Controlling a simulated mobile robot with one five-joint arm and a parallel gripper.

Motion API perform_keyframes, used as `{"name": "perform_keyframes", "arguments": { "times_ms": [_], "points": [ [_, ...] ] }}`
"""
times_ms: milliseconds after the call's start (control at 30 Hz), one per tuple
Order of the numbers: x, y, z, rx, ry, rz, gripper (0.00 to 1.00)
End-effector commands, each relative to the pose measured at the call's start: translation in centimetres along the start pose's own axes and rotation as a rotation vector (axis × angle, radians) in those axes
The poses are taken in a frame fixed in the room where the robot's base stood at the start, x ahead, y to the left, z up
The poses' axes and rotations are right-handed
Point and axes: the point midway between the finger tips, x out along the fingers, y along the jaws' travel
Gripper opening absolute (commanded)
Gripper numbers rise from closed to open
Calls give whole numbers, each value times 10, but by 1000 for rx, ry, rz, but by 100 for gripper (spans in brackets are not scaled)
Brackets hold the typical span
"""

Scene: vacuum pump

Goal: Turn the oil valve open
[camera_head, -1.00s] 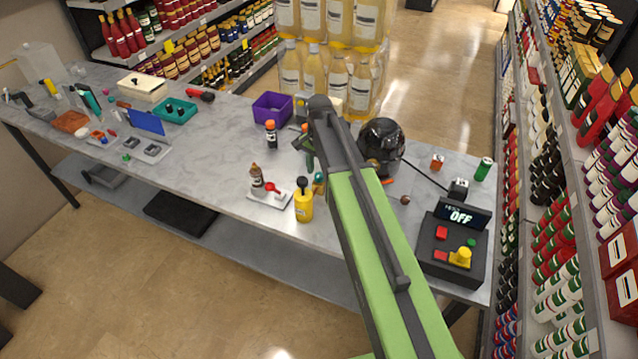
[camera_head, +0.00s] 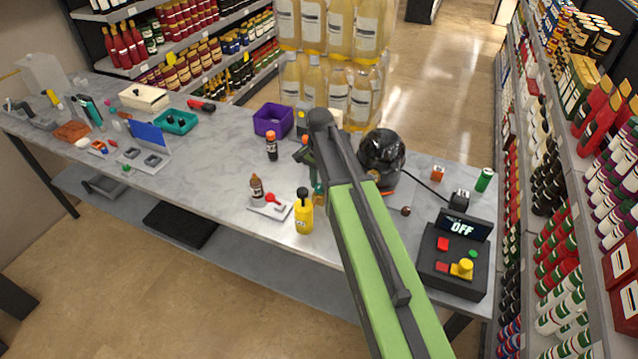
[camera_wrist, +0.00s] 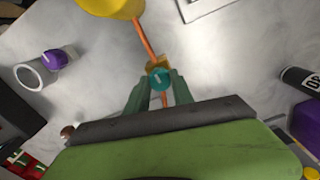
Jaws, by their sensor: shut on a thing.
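The oil valve (camera_wrist: 160,78) shows in the wrist view as a round teal knob on a brass body. An orange pipe (camera_wrist: 146,40) runs through it from the yellow oil container (camera_wrist: 108,4). My gripper (camera_wrist: 160,86) has its two green fingers on either side of the teal knob and is shut on it. In the head view the yellow container (camera_head: 304,212), with a black top, stands at the table's front edge. The black pump (camera_head: 381,158) stands to the right of my arm. My arm hides most of the valve there.
A control box (camera_head: 453,258) with an OFF display stands at the right end of the table. A purple bin (camera_head: 272,119) and a dark bottle (camera_head: 271,146) stand behind. A small tray (camera_head: 270,207) with a red-handled item lies left of the yellow container.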

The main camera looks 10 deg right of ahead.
Motion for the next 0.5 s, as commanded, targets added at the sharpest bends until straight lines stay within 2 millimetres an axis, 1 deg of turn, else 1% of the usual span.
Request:
{"name": "perform_keyframes", "arguments": {
  "times_ms": [267, 500],
  "points": [
    [0, -2, 0, -123, 1, -5, 0],
    [0, -1, -1, -331, 2, -6, 0]
  ]
}}
